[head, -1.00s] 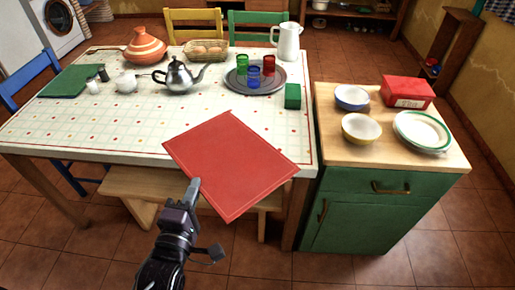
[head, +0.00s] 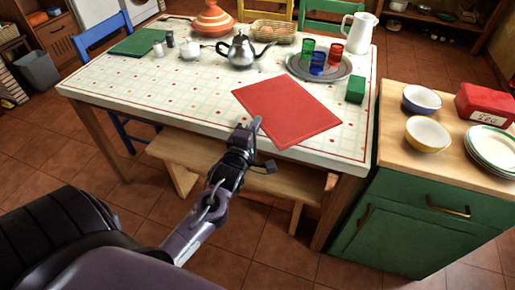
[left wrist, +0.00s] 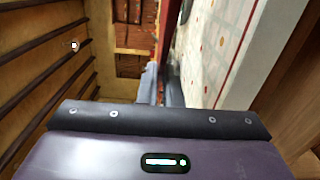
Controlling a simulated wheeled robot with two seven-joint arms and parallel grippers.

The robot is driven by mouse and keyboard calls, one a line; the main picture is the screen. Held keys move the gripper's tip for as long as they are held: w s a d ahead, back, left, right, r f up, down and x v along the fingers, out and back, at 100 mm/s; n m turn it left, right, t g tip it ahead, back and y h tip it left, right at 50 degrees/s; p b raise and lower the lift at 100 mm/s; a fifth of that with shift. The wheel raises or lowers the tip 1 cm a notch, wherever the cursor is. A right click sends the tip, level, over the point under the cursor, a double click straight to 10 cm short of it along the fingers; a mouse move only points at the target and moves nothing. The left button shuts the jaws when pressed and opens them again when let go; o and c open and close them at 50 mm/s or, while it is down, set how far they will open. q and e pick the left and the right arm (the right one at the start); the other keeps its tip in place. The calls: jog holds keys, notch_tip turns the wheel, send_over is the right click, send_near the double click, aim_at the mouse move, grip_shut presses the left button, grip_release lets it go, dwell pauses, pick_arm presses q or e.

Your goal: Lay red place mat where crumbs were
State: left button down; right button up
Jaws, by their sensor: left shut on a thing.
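The red place mat (head: 290,110) is over the front right part of the table's patterned cloth (head: 175,95), flat or nearly so. I cannot tell whether it touches the cloth. My left gripper (head: 257,122) is shut on the mat's near left edge, at the table's front edge. In the left wrist view the gripper (left wrist: 162,88) shows its fingers close together, with the mat (left wrist: 163,35) as a thin red strip beyond them. I see no crumbs; the cloth under the mat is hidden. My right gripper is not in view.
A tray (head: 343,72) with coloured glasses, a green box (head: 356,89) and a silver teapot (head: 240,52) stand behind the mat. A green mat (head: 142,41) lies far left. A bench (head: 175,150) sits below the front edge. The cloth left of the mat is clear.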

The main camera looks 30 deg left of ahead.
pick_arm(q)
notch_tip(320, 180, down, 9)
jog(key=shift+f+b, duration=0.2)
jog(key=shift+b, duration=0.15)
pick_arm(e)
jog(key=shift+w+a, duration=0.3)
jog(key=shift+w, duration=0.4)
pick_arm(q)
jog(key=shift+f, duration=0.1)
jog(key=c, duration=2)
grip_release()
jog(key=shift+f, duration=0.15)
jog(key=shift+c, duration=0.2)
jog(key=o, duration=0.4)
jog(key=shift+o, duration=0.2)
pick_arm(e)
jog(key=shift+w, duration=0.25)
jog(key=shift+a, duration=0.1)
